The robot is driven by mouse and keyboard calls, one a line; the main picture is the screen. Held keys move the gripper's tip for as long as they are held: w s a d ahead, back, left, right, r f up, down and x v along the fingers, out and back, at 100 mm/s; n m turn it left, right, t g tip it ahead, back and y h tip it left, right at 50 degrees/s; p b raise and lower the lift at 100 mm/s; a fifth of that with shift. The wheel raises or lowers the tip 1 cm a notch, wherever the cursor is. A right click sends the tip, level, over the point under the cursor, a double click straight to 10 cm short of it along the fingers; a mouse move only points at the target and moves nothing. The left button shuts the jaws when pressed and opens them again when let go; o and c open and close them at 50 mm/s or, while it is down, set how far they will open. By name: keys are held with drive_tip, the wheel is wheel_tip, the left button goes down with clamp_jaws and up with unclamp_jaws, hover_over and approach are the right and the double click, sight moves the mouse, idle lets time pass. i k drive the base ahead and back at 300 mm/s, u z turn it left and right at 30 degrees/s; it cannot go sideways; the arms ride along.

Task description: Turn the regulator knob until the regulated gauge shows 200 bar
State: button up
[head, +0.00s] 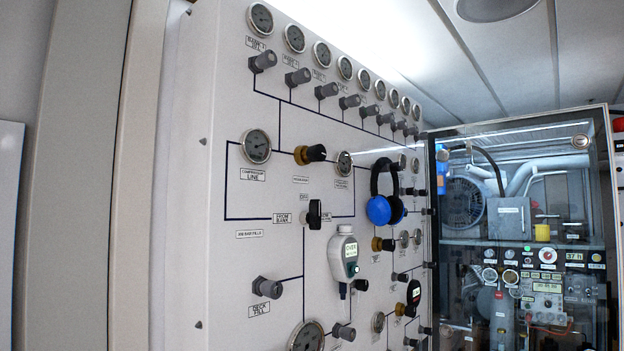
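A black knob on a brass base (311,154) is on the white panel, between two round gauges; its small label is too blurred to read with certainty. The left gauge (256,146) is labelled compressor line. The smaller right gauge (344,164) has a label too small to read; it may be the regulated gauge. Its needle and value cannot be read from here. Similar black knobs with brass bases sit lower right, one of them (382,244) below the blue headphones. My gripper is not in view, and nothing is seen touching the knob.
Blue ear defenders (380,208) and a white handheld meter (343,258) hang on the panel, right of and below the knob. A black selector handle (315,214) sticks out below it. Rows of grey knobs and gauges run above. A glass-fronted equipment cabinet (525,220) stands at right.

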sight(317, 153)
drive_tip(key=k, duration=1.05)
drive_tip(key=z, duration=0.8)
drive_tip(key=i, duration=1.7)
drive_tip(key=u, duration=0.65)
